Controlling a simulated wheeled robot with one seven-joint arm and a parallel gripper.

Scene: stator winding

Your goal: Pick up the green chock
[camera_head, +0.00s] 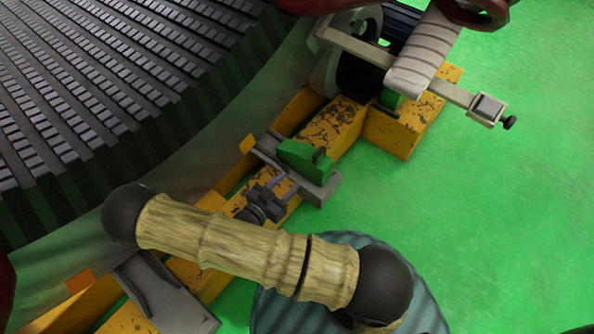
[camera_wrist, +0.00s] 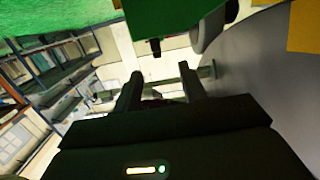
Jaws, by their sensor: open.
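The green chock (camera_head: 303,159) is a wedge-shaped block on a grey plate on the yellow beam, beside the large ribbed stator. In the wrist view, a green block that looks like the chock (camera_wrist: 175,18) fills the top edge, partly cut off. My gripper (camera_head: 284,186) is just below and left of the chock in the head view. In the wrist view my gripper (camera_wrist: 159,75) has its two dark fingers apart with nothing between them. The chock lies beyond the fingertips. I cannot tell whether they touch it.
The stator (camera_head: 110,80) fills the upper left, close to the chock. The yellow beam (camera_head: 335,125) runs under it diagonally. A roller assembly with a grey bar (camera_head: 455,92) stands at upper right. Green floor (camera_head: 500,220) on the right is clear. Shelves (camera_wrist: 50,60) show in the wrist view.

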